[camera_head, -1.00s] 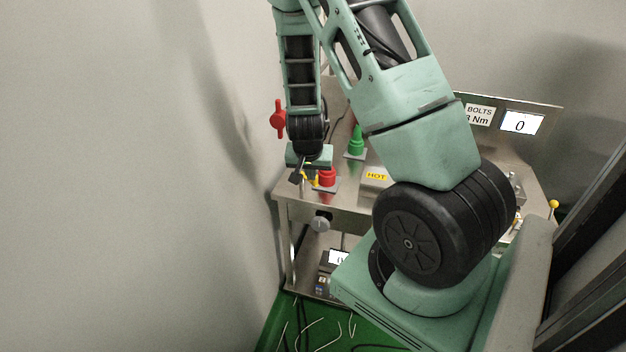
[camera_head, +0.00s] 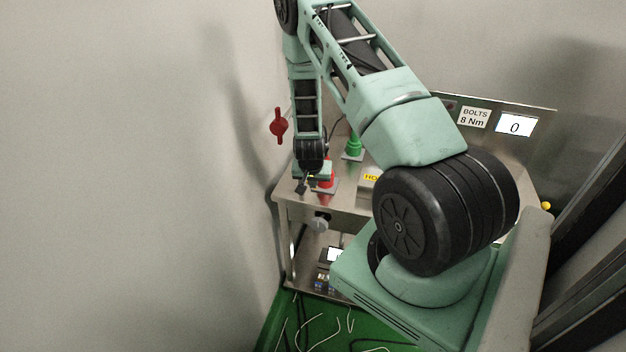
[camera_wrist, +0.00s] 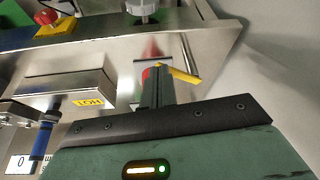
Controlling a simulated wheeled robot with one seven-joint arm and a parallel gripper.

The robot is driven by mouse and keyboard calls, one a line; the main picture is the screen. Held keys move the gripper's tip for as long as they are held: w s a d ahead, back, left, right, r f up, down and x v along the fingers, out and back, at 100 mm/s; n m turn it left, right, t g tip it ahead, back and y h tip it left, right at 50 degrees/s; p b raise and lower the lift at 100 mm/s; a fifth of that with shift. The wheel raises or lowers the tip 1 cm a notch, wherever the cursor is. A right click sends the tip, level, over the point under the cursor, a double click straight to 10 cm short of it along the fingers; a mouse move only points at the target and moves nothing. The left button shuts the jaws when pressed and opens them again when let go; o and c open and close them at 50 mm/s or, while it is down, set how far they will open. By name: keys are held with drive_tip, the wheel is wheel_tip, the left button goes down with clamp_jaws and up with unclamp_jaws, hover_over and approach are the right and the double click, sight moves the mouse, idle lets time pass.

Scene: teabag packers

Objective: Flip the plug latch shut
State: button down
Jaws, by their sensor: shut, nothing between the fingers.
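My gripper (camera_wrist: 157,88) is shut and empty, its fingers reaching over the metal table in the wrist view. The yellow plug latch (camera_wrist: 180,75) sticks out just right of the fingertips, slanting down to the right. I cannot tell whether the fingers touch it. The red plug (camera_wrist: 147,73) is mostly hidden behind the fingers. In the head view the red plug (camera_head: 328,177) stands on a grey plate right of my gripper (camera_head: 302,186), and the latch is mostly hidden.
A metal box with a yellow HOT label (camera_wrist: 90,101) stands left of the plug in the wrist view. A green plug (camera_head: 354,143) stands farther back. A red handle (camera_head: 279,125) is at the back left. A grey knob (camera_head: 320,222) is on the table's front.

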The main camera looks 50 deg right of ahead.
idle(0.4)
drive_tip(key=shift+s+d+n+b, duration=0.1)
drive_tip(key=shift+d+n+b, duration=0.15)
drive_tip(key=shift+n+b, duration=0.2)
drive_tip(key=shift+s+d+f+n+b, duration=0.1)
drive_tip(key=shift+d+n+b, duration=0.15)
drive_tip(key=shift+b, duration=0.15)
drive_tip(key=d+n+t+y+b, duration=0.1)
drive_tip(key=d+n+y+b, duration=0.1)
drive_tip(key=d+n+b, duration=0.2)
drive_tip(key=d+n, duration=0.2)
drive_tip(key=n, duration=0.1)
drive_tip(key=shift+d+n+t+y, duration=0.2)
drive_tip(key=shift+n+t+y, duration=0.1)
drive_tip(key=shift+t+y, duration=0.1)
